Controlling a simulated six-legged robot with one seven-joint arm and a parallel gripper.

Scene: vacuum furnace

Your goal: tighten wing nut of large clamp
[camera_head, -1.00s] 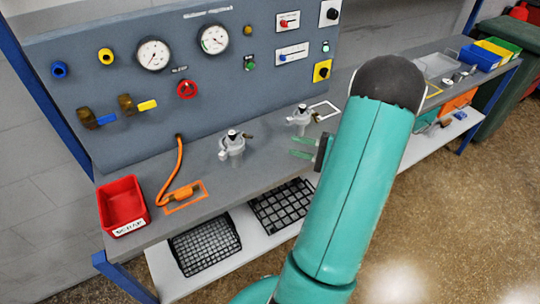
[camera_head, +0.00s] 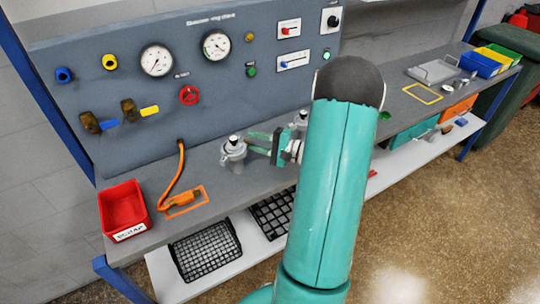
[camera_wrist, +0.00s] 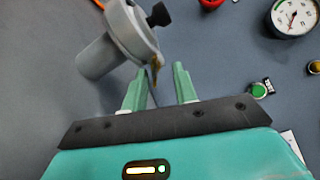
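The larger clamp fitting (camera_head: 234,155), grey with a black knob on top, stands on the bench left of my gripper. In the wrist view the grey fitting (camera_wrist: 118,38) lies across the upper left, with its black knob (camera_wrist: 158,15). A small brass-coloured piece (camera_wrist: 155,66), seemingly the wing nut, shows at the clamp's edge just beyond my fingertips. My gripper (camera_head: 260,143) points left at the clamp. In the wrist view my gripper (camera_wrist: 158,78) has its fingers apart with nothing held between them. Whether a finger touches the brass piece cannot be told.
The panel with gauges (camera_head: 156,58) and a red valve knob (camera_head: 189,95) rises behind. An orange hose (camera_head: 176,175) and red bin (camera_head: 124,208) are on the left.

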